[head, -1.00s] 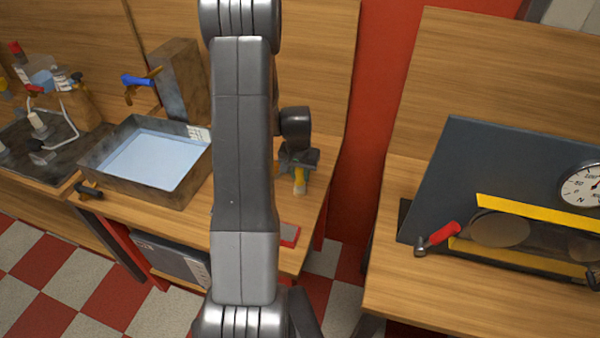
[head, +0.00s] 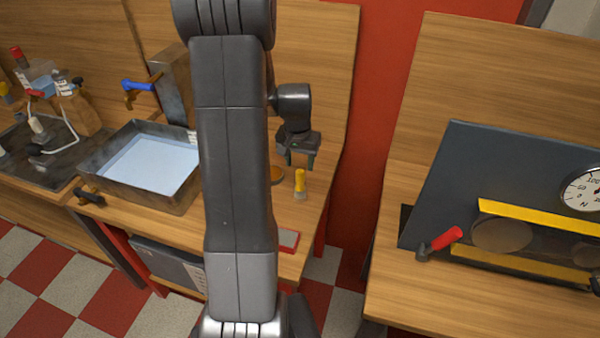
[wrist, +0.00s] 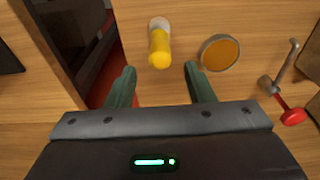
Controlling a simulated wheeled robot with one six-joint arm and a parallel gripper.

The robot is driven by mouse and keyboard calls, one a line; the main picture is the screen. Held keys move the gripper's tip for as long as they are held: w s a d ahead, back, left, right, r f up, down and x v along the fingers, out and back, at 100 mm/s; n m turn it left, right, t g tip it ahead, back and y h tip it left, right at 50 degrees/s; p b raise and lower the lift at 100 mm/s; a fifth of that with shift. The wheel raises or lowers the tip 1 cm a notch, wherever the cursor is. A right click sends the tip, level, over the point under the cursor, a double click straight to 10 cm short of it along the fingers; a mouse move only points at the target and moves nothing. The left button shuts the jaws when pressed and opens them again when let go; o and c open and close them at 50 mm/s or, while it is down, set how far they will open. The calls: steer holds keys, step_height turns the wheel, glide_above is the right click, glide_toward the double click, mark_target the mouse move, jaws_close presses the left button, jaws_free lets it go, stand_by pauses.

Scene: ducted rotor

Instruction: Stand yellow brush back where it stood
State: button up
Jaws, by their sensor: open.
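My gripper (head: 301,160) is open and empty, just behind and above the brush in the head view. In the wrist view its two fingers (wrist: 160,75) are spread apart, and neither touches the brush.
A round dish with an amber top (wrist: 220,52) stands close right of the brush in the wrist view. A red-ended tool (wrist: 290,115) lies further right. A metal tray of bluish liquid (head: 150,160) sits on the bench, left in the head view. The bench edge is near the brush.

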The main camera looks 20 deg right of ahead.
mark_target(300, 170)
steer(key=shift+s+a+r, duration=0.1)
steer(key=shift+r, duration=0.95)
steer(key=shift+s+a+r, duration=0.1)
steer(key=shift+r, duration=0.95)
steer(key=f, duration=0.4)
steer(key=w+f, duration=0.1)
steer(key=f, duration=0.2)
steer(key=d+f+p, duration=0.1)
steer(key=f, duration=0.3)
steer(key=shift+w+f, duration=0.15)
steer(key=shift+f, duration=0.2)
steer(key=shift+r, duration=0.35)
